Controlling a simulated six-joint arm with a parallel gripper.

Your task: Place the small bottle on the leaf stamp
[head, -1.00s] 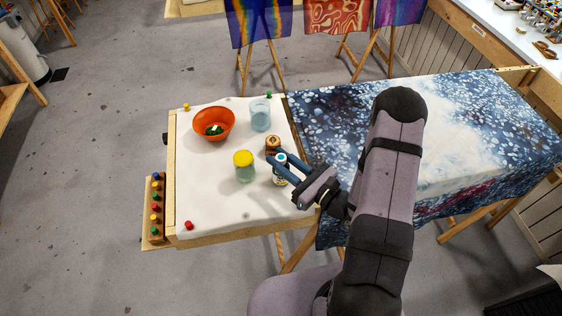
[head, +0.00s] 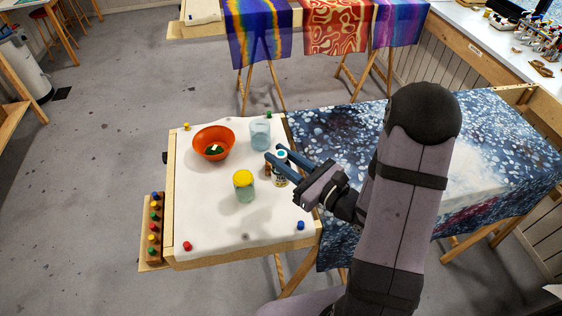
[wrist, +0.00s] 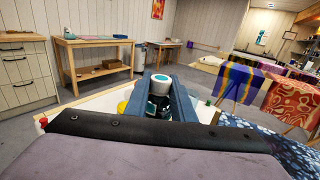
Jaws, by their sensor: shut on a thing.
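The small bottle (head: 281,181) has a white cap with a teal top and a pale label. My gripper (head: 276,163) is shut on it and holds it upright. In the wrist view the cap of the bottle (wrist: 160,80) shows between the two blue fingers. The leaf stamp (head: 267,171), a brown wooden block, shows just left of the bottle, partly covered by a finger and the bottle. The bottle overlaps it in the picture; I cannot tell whether they touch. The stamp is not visible in the wrist view.
A clear blue cup (head: 260,134) and an orange bowl (head: 213,143) stand behind. Coloured pins mark the white cloth's corners. The front of the white tabletop (head: 215,225) is mostly clear.

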